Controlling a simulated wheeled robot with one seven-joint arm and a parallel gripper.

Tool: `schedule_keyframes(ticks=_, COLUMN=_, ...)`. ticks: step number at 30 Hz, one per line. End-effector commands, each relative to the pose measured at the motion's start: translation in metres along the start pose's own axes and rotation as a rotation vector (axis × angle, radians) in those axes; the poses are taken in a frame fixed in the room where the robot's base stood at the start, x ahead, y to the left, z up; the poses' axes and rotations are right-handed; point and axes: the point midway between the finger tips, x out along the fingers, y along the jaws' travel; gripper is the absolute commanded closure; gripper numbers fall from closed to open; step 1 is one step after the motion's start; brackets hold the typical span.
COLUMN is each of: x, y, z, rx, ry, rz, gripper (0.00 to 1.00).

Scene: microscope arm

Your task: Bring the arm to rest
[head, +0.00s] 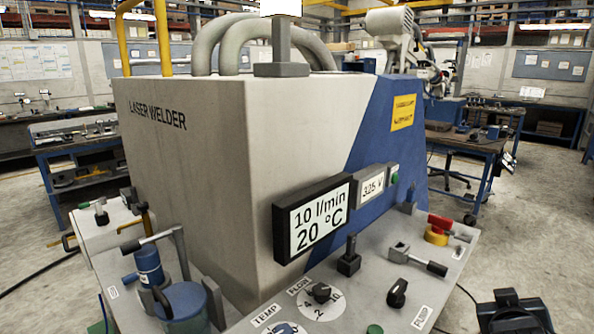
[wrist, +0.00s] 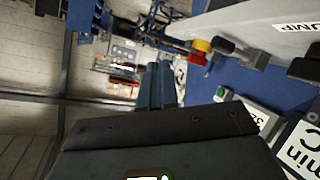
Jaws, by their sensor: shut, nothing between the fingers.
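My gripper (wrist: 157,85) shows in the wrist view, its two dark fingers close together with nothing between them. It points away from the camera into open space beside the machine's panel and touches nothing there. A black part of my arm is at the lower right corner of the head view, right of the control panel. The fingers cannot be made out in the head view.
The laser welder (head: 190,180) fills the middle. Its sloping panel carries a flow display (head: 315,218), black knobs, levers and a red knob (head: 437,228). A blue canister (head: 150,265) stands at the left.

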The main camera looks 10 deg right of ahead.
Motion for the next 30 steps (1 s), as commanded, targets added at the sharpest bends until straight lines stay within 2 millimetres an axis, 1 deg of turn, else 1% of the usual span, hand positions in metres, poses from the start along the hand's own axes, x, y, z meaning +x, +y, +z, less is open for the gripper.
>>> schedule_keyframes(ticks=1, x=-0.006, y=0.002, z=0.013, rx=-0.040, ry=0.032, rz=-0.020, gripper=1.00)
schedule_keyframes(ticks=5, x=-0.026, y=-0.004, z=0.040, rx=-0.116, ry=0.121, rz=-0.097, gripper=1.00)
schedule_keyframes(ticks=8, x=-0.048, y=-0.009, z=0.063, rx=-0.160, ry=0.177, rz=-0.168, gripper=1.00)
schedule_keyframes(ticks=11, x=-0.074, y=-0.014, z=0.087, rx=-0.189, ry=0.222, rz=-0.244, gripper=1.00)
schedule_keyframes(ticks=14, x=-0.104, y=-0.019, z=0.111, rx=-0.199, ry=0.258, rz=-0.325, gripper=1.00)
schedule_keyframes(ticks=15, x=-0.118, y=-0.021, z=0.121, rx=-0.200, ry=0.270, rz=-0.358, gripper=1.00)
schedule_keyframes(ticks=17, x=-0.139, y=-0.023, z=0.135, rx=-0.194, ry=0.284, rz=-0.407, gripper=1.00)
schedule_keyframes(ticks=18, x=-0.154, y=-0.024, z=0.143, rx=-0.186, ry=0.292, rz=-0.439, gripper=1.00)
schedule_keyframes(ticks=20, x=-0.177, y=-0.025, z=0.155, rx=-0.169, ry=0.301, rz=-0.486, gripper=1.00)
schedule_keyframes(ticks=22, x=-0.205, y=-0.025, z=0.167, rx=-0.141, ry=0.309, rz=-0.537, gripper=1.00)
schedule_keyframes(ticks=26, x=-0.258, y=-0.021, z=0.184, rx=-0.066, ry=0.313, rz=-0.619, gripper=1.00)
schedule_keyframes(ticks=27, x=-0.275, y=-0.019, z=0.187, rx=-0.037, ry=0.314, rz=-0.641, gripper=1.00)
schedule_keyframes(ticks=30, x=-0.314, y=-0.012, z=0.191, rx=0.041, ry=0.309, rz=-0.680, gripper=1.00)
